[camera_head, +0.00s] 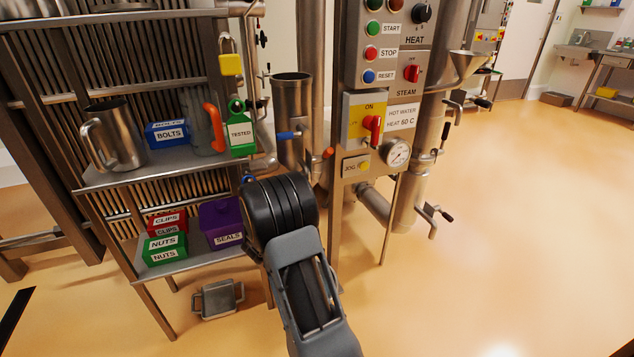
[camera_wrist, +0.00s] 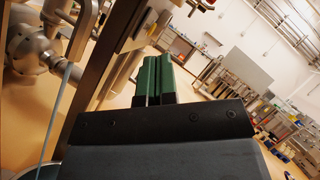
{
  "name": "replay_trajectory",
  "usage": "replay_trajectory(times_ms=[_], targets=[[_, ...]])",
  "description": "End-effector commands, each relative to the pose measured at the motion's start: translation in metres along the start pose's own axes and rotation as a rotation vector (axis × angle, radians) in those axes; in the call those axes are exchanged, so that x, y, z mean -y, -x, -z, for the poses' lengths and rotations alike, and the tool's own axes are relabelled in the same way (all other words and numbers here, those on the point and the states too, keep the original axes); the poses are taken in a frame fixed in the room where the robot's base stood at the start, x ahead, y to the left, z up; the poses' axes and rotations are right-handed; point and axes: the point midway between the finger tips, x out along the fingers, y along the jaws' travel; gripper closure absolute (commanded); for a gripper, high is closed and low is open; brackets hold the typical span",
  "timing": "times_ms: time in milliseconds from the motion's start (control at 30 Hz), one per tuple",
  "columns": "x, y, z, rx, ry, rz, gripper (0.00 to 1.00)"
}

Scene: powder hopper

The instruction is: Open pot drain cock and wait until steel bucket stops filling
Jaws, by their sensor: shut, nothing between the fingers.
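An open-topped steel cylinder (camera_head: 292,105), which may be the pot, stands left of the control panel. A blue-handled valve (camera_head: 287,135) sits on its side, and an orange-tipped lever (camera_head: 328,153) shows lower right. I cannot tell which is the drain cock. No steel bucket is clearly seen; my arm hides the floor below the cylinder. My gripper (camera_wrist: 157,80) shows in the wrist view with its green fingers shut together and empty, touching nothing visible. In the head view it is hidden behind my arm.
The control panel (camera_head: 384,60) has buttons and a red switch. A shelf rack (camera_head: 160,178) at left holds a steel jug (camera_head: 115,135) and labelled bins. A small steel container (camera_head: 218,298) with handles is on the floor. The floor at right is open.

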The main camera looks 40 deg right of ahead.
Motion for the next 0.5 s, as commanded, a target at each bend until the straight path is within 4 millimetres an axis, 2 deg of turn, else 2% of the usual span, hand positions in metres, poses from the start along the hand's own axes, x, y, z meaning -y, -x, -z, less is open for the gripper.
replay_trajectory(times_ms=[500], targets=[[-0.002, -0.09, 0.002, 0.004, 0.002, 0.004, 1.0]])
